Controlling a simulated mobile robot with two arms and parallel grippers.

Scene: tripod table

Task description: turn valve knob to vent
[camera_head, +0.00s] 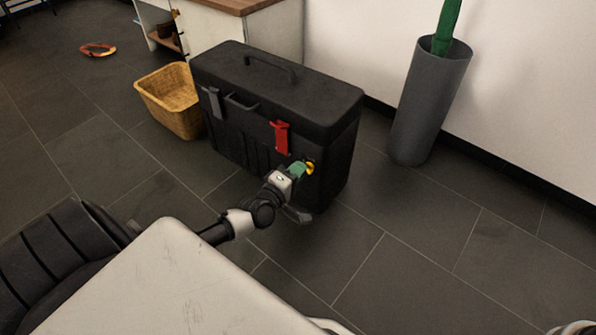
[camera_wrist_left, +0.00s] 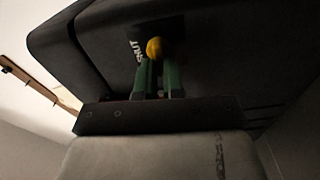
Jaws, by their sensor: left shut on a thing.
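A yellow valve knob (camera_head: 310,168) sits low on the front face of a black case (camera_head: 250,125), near its right edge. My left gripper (camera_head: 300,170) reaches it from the front with its green fingers. In the left wrist view the green fingers of the gripper (camera_wrist_left: 159,72) are shut on the yellow knob (camera_wrist_left: 154,48). Light lettering shows beside the knob on the dark face; it is only partly readable. Most of the knob is hidden behind the fingers in the head view. My right gripper is not in view.
The case has a red latch (camera_head: 281,137), a grey latch (camera_head: 214,103) and a top handle (camera_head: 270,68). A wicker basket (camera_head: 170,95) stands left of it. A grey cylindrical stand (camera_head: 425,110) with a green umbrella stands right.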

